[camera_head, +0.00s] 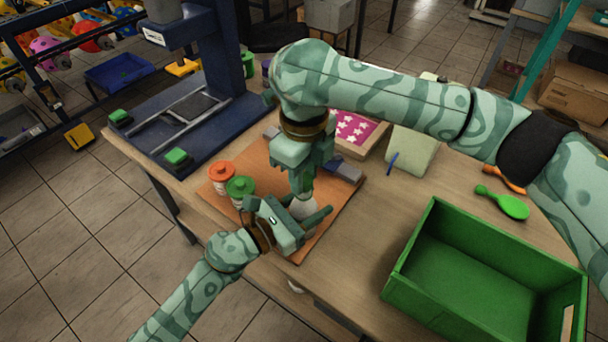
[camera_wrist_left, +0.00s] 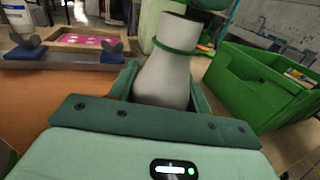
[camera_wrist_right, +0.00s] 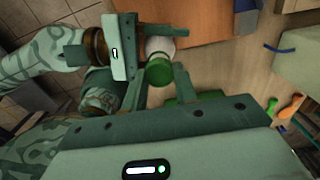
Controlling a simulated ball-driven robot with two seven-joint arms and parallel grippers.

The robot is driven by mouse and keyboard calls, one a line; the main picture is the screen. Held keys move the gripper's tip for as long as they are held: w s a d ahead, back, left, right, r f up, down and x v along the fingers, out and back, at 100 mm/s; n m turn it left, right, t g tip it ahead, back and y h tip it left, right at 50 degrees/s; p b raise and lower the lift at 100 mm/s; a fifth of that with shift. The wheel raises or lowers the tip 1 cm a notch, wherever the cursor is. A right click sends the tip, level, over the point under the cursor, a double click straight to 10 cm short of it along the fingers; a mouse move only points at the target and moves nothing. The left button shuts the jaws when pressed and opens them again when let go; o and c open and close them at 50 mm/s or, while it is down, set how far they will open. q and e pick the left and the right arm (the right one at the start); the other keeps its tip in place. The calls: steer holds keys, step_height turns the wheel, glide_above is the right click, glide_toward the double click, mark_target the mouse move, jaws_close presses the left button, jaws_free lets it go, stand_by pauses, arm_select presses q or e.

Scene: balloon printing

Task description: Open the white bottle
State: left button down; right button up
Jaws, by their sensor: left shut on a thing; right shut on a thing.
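The white bottle (camera_head: 304,208) stands over the orange mat (camera_head: 262,160), near its front edge. My left gripper (camera_head: 303,219) is shut on its body from the side. In the left wrist view the bottle (camera_wrist_left: 163,78) has a green ring (camera_wrist_left: 180,48) around its narrow neck, and its pale top end shows above the ring. My right gripper (camera_head: 304,190) points down from above the bottle. In the right wrist view it is shut on a green cap (camera_wrist_right: 158,72), with the bottle (camera_wrist_right: 160,46) beyond. A dark green part shows just above the neck; any gap there is unclear.
Orange-lidded (camera_head: 221,172) and green-lidded (camera_head: 240,187) jars stand left of the grippers. A green crate (camera_head: 407,254) stands at the right. A blue press (camera_head: 215,100) is behind left, and a framed pink star screen (camera_head: 352,130) lies behind. A green spoon-shaped tool (camera_head: 510,205) lies right.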

steer(key=shift+r, duration=0.25)
steer(key=shift+r, duration=2)
arm_select(q)
steer(key=c, duration=0.6)
jaws_free()
